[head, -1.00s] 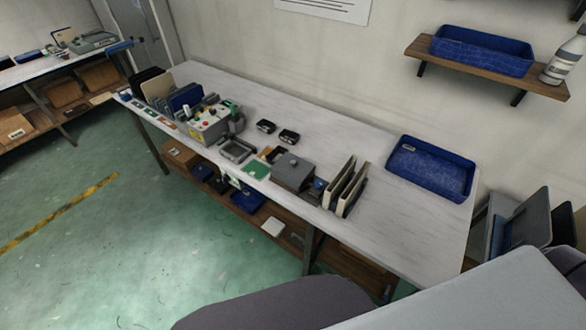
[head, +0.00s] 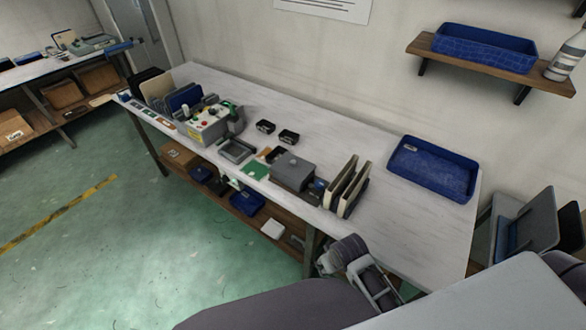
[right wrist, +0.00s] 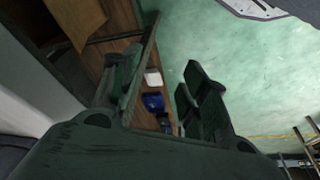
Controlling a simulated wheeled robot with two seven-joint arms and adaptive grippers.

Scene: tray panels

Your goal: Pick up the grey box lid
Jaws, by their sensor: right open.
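The grey box lid (head: 293,165), with a small knob on top, appears to sit on a grey box on the white table (head: 330,128), left of some upright panels. My right gripper (head: 342,258) is at the table's front edge, below and right of the lid in the head view, apart from it. In the right wrist view its two dark fingers (right wrist: 166,75) are spread, with nothing between them but the lower shelf and floor behind. The lid does not show in that view. My left gripper is not in view.
Upright cream panels (head: 347,187) stand just right of the lid. A blue tray (head: 432,167) lies at the table's right end. A grey control box (head: 208,124) and an open grey tray (head: 237,151) are to the left. The table's back middle is clear.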

